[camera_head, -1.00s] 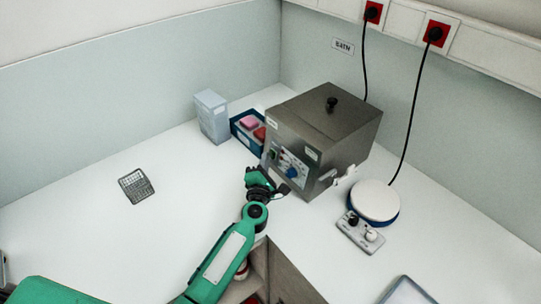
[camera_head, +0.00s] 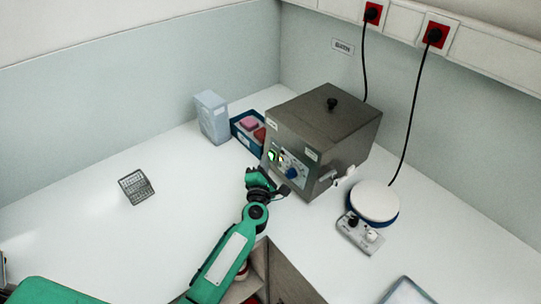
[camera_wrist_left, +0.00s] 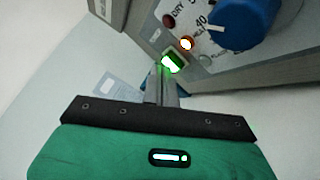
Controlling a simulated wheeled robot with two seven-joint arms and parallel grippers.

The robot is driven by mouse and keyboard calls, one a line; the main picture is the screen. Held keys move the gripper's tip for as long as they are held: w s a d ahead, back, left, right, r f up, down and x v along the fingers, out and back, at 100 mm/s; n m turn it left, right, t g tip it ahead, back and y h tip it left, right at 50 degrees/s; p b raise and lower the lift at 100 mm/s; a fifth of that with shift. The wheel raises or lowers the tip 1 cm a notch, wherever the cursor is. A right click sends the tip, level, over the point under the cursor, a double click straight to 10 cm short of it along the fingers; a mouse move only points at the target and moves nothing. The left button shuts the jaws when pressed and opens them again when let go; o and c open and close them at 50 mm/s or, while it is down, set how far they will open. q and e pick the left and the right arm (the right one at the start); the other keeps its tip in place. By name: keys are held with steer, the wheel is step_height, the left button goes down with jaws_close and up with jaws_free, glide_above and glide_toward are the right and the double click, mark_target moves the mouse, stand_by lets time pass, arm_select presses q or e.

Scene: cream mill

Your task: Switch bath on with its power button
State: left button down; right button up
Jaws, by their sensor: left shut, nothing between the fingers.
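The bath (camera_head: 325,118) is a grey metal box with a lidded top and a black knob, standing against the back wall corner. Its front panel carries a blue dial (camera_head: 292,172) and a power button (camera_head: 272,156) that glows green. My left gripper also shows in the head view (camera_head: 265,176). My right gripper is not in view.
A blue tray (camera_head: 237,136) with pink and red items and a pale box (camera_head: 211,117) stand left of the bath. A round white-topped device (camera_head: 375,203) stands right.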

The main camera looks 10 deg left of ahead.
arm_select(q)
steer(key=shift+s+a, duration=0.1)
steer(key=s+a, duration=0.1)
steer(key=s+a+p, duration=0.1)
steer(key=s, duration=0.1)
steer(key=shift+a+r+p, duration=0.25)
steer(key=shift+r+p, duration=0.05)
steer(key=shift+r, duration=0.1)
steer(key=shift+s+a, duration=0.55)
steer(key=shift+s, duration=0.2)
